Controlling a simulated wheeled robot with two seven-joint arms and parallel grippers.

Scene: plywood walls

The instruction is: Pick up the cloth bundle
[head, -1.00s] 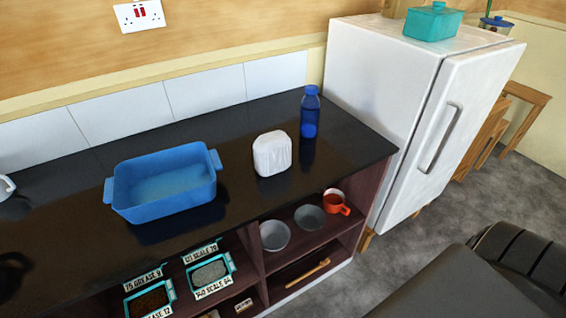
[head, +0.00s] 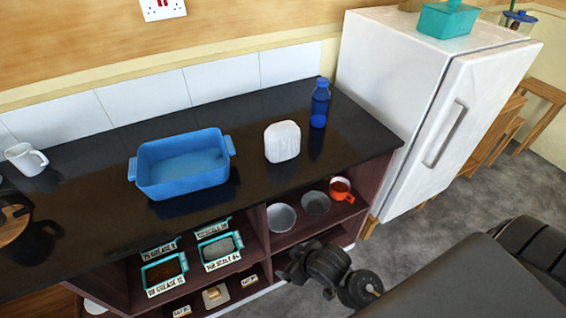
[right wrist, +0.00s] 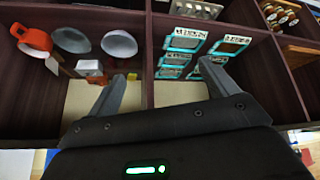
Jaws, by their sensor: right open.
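The white, rounded cloth bundle (head: 282,142) stands on the dark counter (head: 250,196), between the blue basin and the blue bottle. It does not show in the right wrist view. My right arm comes in from the lower right in the head view, its dark wrist (head: 328,264) low in front of the shelves, below and apart from the bundle. In the right wrist view my right gripper (right wrist: 163,92) is open and empty, its two fingers spread toward the shelf compartments. My left gripper is not in view.
A blue basin (head: 184,172) is left of the bundle, a blue bottle (head: 320,103) right of it. A white mug (head: 25,160) stands far left. Shelves below hold bowls (head: 316,203), an orange mug (head: 342,190) and labelled trays (head: 220,249). A white fridge (head: 420,110) stands right.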

